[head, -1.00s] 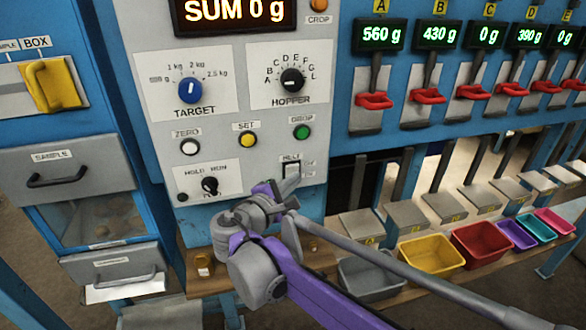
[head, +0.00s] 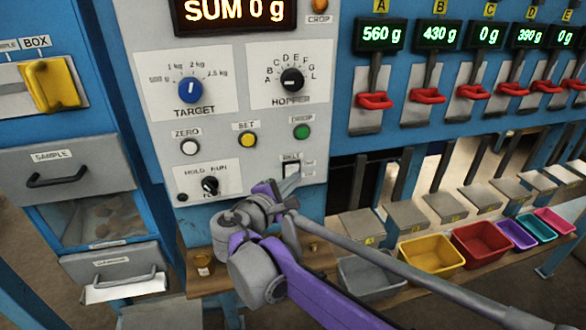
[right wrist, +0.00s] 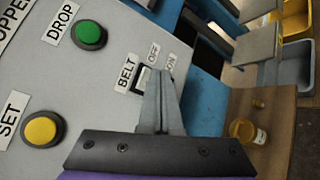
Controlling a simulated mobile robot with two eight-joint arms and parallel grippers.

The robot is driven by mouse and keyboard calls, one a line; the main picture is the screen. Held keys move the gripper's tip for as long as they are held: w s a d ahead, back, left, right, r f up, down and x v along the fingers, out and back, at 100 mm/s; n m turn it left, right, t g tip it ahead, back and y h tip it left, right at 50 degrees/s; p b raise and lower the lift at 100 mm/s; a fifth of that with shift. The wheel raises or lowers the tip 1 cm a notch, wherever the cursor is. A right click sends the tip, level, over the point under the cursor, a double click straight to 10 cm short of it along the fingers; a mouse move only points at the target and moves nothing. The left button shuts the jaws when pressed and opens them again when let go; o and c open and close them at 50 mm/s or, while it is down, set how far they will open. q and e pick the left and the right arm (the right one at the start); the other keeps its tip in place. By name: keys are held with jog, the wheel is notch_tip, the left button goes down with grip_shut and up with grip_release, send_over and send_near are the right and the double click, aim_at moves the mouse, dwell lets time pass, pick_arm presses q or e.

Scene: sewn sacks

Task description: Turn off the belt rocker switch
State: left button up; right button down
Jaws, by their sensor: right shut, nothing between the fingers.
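The belt rocker switch (head: 291,168) is a small black-framed switch low on the right of the grey control panel, under a label. In the right wrist view, the switch (right wrist: 144,79) is between the BELT label and the OFF and ON labels, partly hidden by my fingers. My right gripper (head: 294,182) is shut and empty, its fingertips at the switch's lower edge in the head view. The closed fingertips (right wrist: 159,74) overlap the switch in the wrist view. I cannot tell whether they touch it or which way the rocker is tilted. My left gripper is not in view.
The green DROP button (head: 302,132), yellow SET button (head: 248,139) and HOLD/RUN knob (head: 210,185) are close by on the panel. Red-handled levers (head: 375,100) stand to the right. Colored bins (head: 432,252) and a small jar (head: 203,265) are on the shelf below.

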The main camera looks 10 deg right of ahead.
jog(key=shift+w, duration=0.15)
dwell(0.7)
jog(key=shift+w, duration=0.3)
jog(key=shift+w+r, duration=0.1)
jog(key=shift+w, duration=0.25)
dwell(0.6)
jog(key=shift+s, duration=0.15)
jog(key=shift+s, duration=0.7)
jog(key=shift+s+d+f, duration=0.1)
jog(key=shift+s+f, duration=0.1)
jog(key=shift+s, duration=1.05)
jog(key=shift+s+f, duration=0.2)
jog(key=shift+s, duration=1.05)
